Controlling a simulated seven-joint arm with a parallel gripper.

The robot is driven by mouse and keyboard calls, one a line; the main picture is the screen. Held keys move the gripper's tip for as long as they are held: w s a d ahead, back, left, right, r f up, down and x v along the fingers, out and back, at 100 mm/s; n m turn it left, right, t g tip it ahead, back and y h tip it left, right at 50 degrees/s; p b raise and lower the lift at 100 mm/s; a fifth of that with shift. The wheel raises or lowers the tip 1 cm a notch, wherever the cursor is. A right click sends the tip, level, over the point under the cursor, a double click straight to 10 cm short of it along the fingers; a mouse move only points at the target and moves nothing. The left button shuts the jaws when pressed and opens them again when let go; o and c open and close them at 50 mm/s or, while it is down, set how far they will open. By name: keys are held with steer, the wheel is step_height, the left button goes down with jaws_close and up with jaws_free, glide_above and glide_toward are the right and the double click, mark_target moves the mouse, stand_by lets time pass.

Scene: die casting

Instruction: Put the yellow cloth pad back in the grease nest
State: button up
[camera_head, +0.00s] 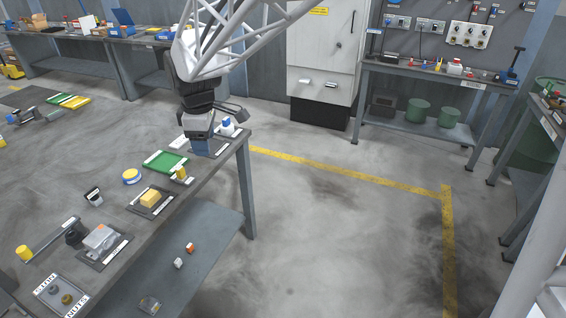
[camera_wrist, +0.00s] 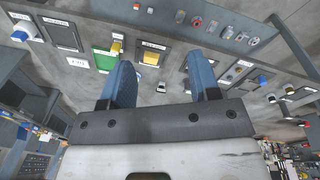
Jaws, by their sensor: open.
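A yellow block (camera_head: 150,197), which looks like the cloth pad, lies on a dark tray (camera_head: 139,207) with a pale label along its edge. The label is too small to read, so I cannot tell if this tray is the grease nest. A smaller yellow piece (camera_head: 181,173) stands beside the green tray (camera_head: 165,162). My gripper (camera_head: 203,150) is over the far end of the bench, apart from the yellow block. In the wrist view its two blue fingers stand apart with nothing between them (camera_wrist: 162,78). A labelled dark mat (camera_wrist: 62,36) shows left of the fingers.
A white and blue bottle (camera_head: 227,128) stands near my gripper. A blue and yellow round item (camera_head: 131,176), a grey box (camera_head: 101,238) and a yellow cylinder (camera_head: 24,253) lie along the bench. The floor right of the bench is clear.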

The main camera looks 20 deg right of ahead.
steer(key=s+d+m, duration=0.4)
steer(key=s, duration=0.5)
steer(key=s+d+m, duration=0.4)
steer(key=s+m, duration=0.1)
steer(key=s, duration=0.5)
steer(key=s+d+m+t, duration=0.1)
steer(key=s+d+m, duration=0.3)
steer(key=s, duration=0.5)
steer(key=shift+s+r+m, duration=0.15)
steer(key=shift+s+m, duration=0.25)
steer(key=shift+m, duration=0.1)
